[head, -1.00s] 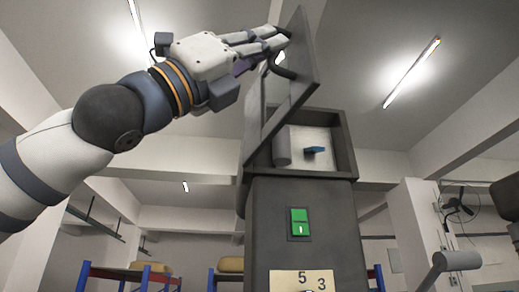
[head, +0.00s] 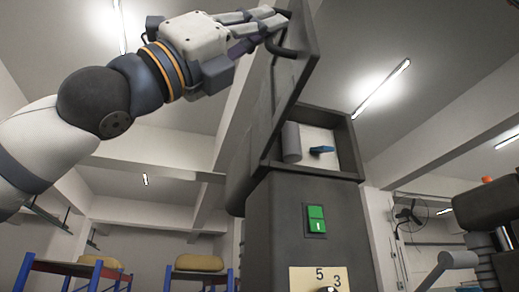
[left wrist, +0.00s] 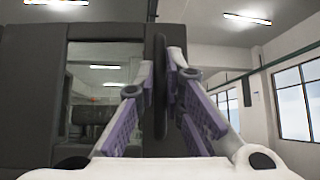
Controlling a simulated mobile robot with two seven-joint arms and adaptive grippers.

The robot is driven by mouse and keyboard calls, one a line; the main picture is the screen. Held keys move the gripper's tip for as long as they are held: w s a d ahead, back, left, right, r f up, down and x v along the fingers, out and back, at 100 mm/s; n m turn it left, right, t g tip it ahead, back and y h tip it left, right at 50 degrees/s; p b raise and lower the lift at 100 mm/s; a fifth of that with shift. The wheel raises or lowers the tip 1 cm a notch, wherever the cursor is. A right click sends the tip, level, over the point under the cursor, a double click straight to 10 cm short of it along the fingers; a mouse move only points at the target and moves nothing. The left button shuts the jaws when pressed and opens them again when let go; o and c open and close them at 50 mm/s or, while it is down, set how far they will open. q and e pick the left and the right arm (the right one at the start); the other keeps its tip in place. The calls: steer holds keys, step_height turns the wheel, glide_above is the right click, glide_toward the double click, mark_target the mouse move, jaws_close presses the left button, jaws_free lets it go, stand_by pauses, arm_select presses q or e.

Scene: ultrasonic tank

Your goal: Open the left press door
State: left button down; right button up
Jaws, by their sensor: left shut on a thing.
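The left press door (head: 298,82) is a dark panel on the upper part of the dark grey press (head: 275,225). It stands swung out, and part of the compartment behind it shows. My left gripper (head: 280,22) is shut on the door's black bar handle (head: 283,49), high on the panel. In the left wrist view the fingers (left wrist: 165,75) close on both sides of the upright handle (left wrist: 160,95), beside the door's window (left wrist: 100,65). My right gripper is not in view.
A green switch (head: 316,219) and a number plate (head: 317,279) are on the press front. Dark machinery (head: 488,215) stands at right. Shelves (head: 70,268) stand behind at left.

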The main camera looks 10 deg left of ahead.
arm_select(q)
steer(key=shift+a+r, duration=0.1)
steer(key=shift+a, duration=0.1)
stand_by(0.3)
steer(key=c, duration=1.7)
jaws_free()
steer(key=shift+w, duration=0.1)
steer(key=v, duration=1.2)
